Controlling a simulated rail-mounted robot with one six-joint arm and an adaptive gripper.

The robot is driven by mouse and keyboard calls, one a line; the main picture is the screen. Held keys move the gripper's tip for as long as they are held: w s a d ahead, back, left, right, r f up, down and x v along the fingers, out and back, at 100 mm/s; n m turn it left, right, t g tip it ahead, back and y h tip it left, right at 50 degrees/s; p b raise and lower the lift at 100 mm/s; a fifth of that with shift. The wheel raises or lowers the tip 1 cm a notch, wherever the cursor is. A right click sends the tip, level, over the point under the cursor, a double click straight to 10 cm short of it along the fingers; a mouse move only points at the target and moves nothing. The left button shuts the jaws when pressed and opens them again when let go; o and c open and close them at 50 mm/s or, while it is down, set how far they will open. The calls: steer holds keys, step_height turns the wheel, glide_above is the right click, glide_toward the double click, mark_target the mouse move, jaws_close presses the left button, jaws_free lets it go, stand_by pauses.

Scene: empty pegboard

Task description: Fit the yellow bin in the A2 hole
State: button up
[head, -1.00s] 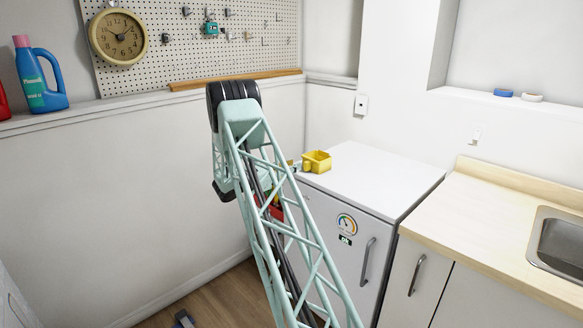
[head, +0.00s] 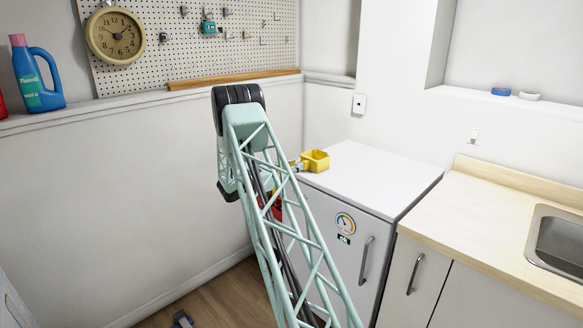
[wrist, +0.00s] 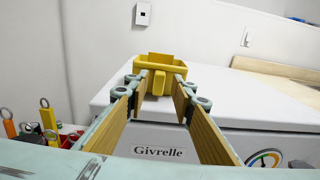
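The yellow bin (head: 317,160) sits on the white top of a small fridge, near its back left edge. In the wrist view the bin (wrist: 174,66) is straight ahead, with a narrow yellow tab (wrist: 158,82) on its near side. My gripper (wrist: 157,88) is open, one finger on each side of that tab; I cannot tell whether either touches it. In the head view my gripper (head: 297,166) is small and partly hidden by my arm. The white pegboard (head: 175,55) is on the back left wall; no hole labels are readable, so A2 cannot be picked out.
The fridge top (head: 375,175) is otherwise clear. A wooden counter (head: 480,215) with a sink (head: 560,245) stands to the right. A clock (head: 116,36), a teal tape measure (head: 208,27) and several hooks are on the pegboard. A blue jug (head: 38,80) stands on the ledge.

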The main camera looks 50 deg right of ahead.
mark_target(304, 161)
steer(key=shift+s+d+f, duration=0.15)
steer(key=shift+d+f, duration=0.2)
steer(key=shift+d, duration=0.35)
steer(key=shift+s+d+f, duration=0.1)
steer(key=shift+d+f, duration=0.25)
steer(key=shift+d, duration=0.35)
steer(key=shift+s+d+f+b, duration=0.15)
steer(key=shift+d+b, duration=0.2)
steer(key=shift+d, duration=0.55)
steer(key=shift+s+d+f+b, duration=0.15)
steer(key=shift+d+b, duration=0.15)
steer(key=shift+d, duration=0.55)
steer(key=shift+r, duration=0.1)
jaws_close()
steer(key=shift+r, duration=0.3)
steer(key=shift+r+p, duration=0.55)
steer(key=shift+r, duration=1.05)
steer(key=shift+r, duration=0.1)
